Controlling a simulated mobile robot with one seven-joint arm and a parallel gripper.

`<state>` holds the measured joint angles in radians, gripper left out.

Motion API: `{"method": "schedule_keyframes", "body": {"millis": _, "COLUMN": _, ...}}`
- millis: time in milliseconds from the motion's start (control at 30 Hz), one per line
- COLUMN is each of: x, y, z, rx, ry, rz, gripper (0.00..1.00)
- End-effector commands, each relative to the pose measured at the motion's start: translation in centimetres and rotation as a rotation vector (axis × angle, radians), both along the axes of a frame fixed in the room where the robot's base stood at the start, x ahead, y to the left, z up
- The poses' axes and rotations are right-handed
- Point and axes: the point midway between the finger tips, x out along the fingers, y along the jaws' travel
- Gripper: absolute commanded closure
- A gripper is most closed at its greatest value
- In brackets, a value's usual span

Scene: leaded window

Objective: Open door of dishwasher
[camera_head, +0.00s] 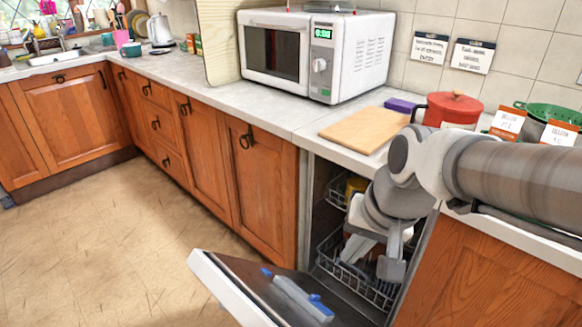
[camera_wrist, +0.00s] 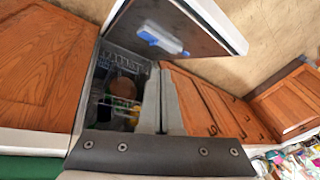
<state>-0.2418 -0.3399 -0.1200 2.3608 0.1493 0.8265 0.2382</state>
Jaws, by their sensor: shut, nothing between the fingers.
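The dishwasher door (camera_head: 228,287) is swung down and outward. It looks almost fully lowered in the head view, with its dark inner panel facing up. The inner panel also shows at the top of the wrist view (camera_wrist: 190,25). The dishwasher cavity is open, with wire racks (camera_head: 375,290) and some dishes inside. My gripper is shut and empty; its fingers (camera_wrist: 158,75) point toward the open cavity and the door in the wrist view. In the head view my arm reaches down in front of the cavity and hides part of it. I see no clear contact with the door.
Wooden cabinets (camera_head: 265,185) stand left of the dishwasher. The counter above holds a microwave (camera_head: 315,55), a cutting board (camera_head: 363,130) and a red pot (camera_head: 452,108). The floor (camera_head: 95,235) in front and to the left is clear.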

Motion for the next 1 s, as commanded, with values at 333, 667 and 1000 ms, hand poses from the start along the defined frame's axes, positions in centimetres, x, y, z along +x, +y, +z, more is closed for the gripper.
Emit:
{"method": "schedule_keyframes", "body": {"millis": 333, "x": 4.4, "y": 6.3, "z": -0.5, "rx": 0.059, "ry": 0.229, "rz": -0.177, "gripper": 1.0}}
{"method": "schedule_keyframes", "body": {"millis": 667, "x": 6.2, "y": 10.8, "z": -3.6, "rx": 0.01, "ry": 0.359, "rz": -0.346, "gripper": 1.0}}
{"method": "schedule_keyframes", "body": {"millis": 1000, "x": 6.6, "y": 13.2, "z": -6.8, "rx": -0.062, "ry": 0.406, "rz": -0.473, "gripper": 1.0}}
